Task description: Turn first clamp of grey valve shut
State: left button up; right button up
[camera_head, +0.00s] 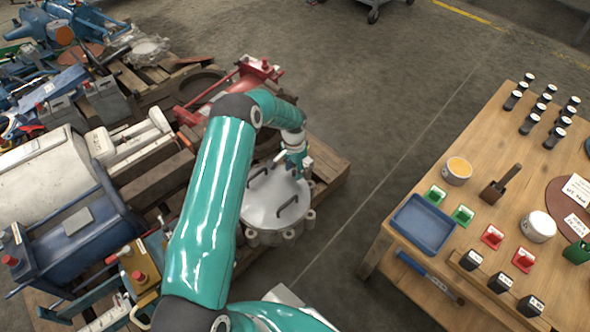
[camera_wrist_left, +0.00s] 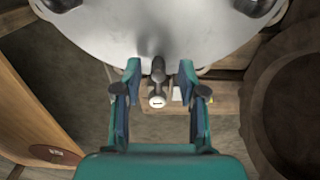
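The grey valve (camera_head: 262,205) is a round, pale grey lidded body with two dark bar handles on top and several clamps around its rim. It stands on the pallet in the head view, and its lid fills the top of the wrist view (camera_wrist_left: 160,35). My left gripper (camera_head: 297,168) is at the rim on the far side. In the wrist view my left gripper (camera_wrist_left: 158,78) is open, with one finger on each side of a clamp (camera_wrist_left: 157,88) with a pale round end. I see no clear contact between the fingers and the clamp. My right gripper is out of view.
The pallet (camera_head: 328,172) also carries a red metal part (camera_head: 257,72). Other loaded pallets crowd the left. A wooden table (camera_head: 450,195) at right holds a blue tray (camera_head: 423,224), cups and small blocks. Bare floor lies between.

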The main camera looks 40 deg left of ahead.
pick_arm(q)
notch_tip(320, 180, up, 12)
dwell(0.7)
dwell(0.4)
